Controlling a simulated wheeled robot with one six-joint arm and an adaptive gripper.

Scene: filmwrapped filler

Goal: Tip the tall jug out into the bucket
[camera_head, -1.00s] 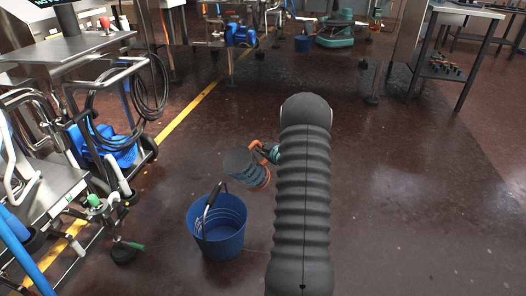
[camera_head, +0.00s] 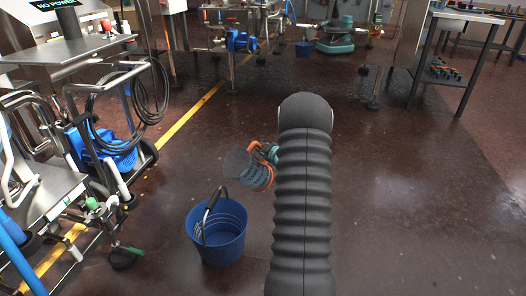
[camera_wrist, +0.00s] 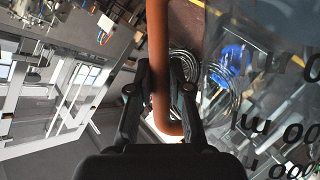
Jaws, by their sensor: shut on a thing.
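The blue bucket (camera_head: 230,243) stands upright on the floor in the head view, its handle raised to one side. The tall jug (camera_head: 240,168) is held in the air, tilted well over, up and to the right of the bucket in the picture. It is see-through with an orange part, and whether anything is in it I cannot tell. My gripper (camera_wrist: 160,100) is shut on the orange jug handle (camera_wrist: 158,50) in the wrist view. The jug's clear wall with dark markings (camera_wrist: 285,125) fills the right side there. In the head view my arm partly hides the gripper.
A wheeled cart with hoses (camera_head: 100,140) stands at the left, beside a yellow floor line (camera_head: 185,120). A steel table (camera_head: 470,15) stands at the back right. The floor right of my arm is clear.

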